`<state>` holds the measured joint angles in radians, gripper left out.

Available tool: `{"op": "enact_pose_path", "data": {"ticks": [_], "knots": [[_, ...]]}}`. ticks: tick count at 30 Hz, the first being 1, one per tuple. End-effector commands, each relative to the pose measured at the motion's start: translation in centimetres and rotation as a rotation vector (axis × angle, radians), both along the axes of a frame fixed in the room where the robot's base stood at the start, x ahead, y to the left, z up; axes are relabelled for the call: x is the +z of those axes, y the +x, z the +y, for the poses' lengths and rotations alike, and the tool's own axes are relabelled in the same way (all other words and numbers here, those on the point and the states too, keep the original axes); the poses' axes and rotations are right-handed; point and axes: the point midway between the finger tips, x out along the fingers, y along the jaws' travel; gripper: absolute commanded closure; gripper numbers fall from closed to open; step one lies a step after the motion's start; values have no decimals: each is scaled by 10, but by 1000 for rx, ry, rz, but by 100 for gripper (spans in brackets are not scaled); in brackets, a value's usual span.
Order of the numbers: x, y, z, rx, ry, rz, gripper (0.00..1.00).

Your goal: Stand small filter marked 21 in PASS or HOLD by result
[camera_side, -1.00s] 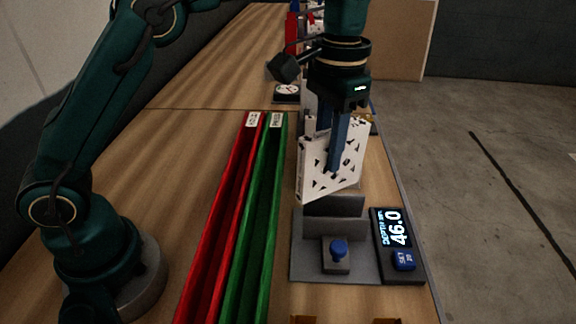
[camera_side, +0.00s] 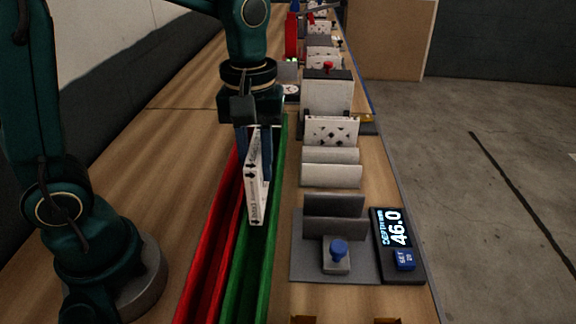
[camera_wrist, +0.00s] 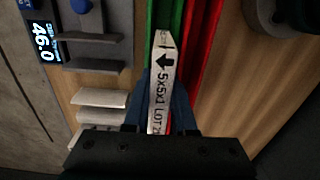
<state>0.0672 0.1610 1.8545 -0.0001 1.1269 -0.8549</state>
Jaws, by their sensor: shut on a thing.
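My gripper (camera_side: 255,165) is shut on a white filter (camera_side: 254,195) with its narrow printed edge facing the side camera. In the wrist view, the filter (camera_wrist: 162,75) shows a black arrow and the print "5x5x1 LOT 2", with the rest hidden between the blue fingers (camera_wrist: 160,112). The filter is upright over the green channel (camera_side: 262,255), close to the red channel (camera_side: 212,240). I cannot tell whether its lower edge touches the channel. The channels' far ends and labels are hidden behind my arm. A gauge display (camera_side: 392,228) reads 46.0.
Right of the channels stands a grey fixture (camera_side: 335,205) with a blue knob (camera_side: 338,248). Behind it are pale slotted holders (camera_side: 331,175), a patterned white filter (camera_side: 332,131) and a box with a red knob (camera_side: 327,85).

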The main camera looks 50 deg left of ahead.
Motion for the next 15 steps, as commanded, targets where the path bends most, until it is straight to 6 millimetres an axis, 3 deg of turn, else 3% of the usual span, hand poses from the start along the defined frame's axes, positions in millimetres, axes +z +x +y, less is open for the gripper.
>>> {"op": "enact_pose_path", "data": {"ticks": [15], "knots": [[-56, 0, 0, -2, 0, 1, 100]]}}
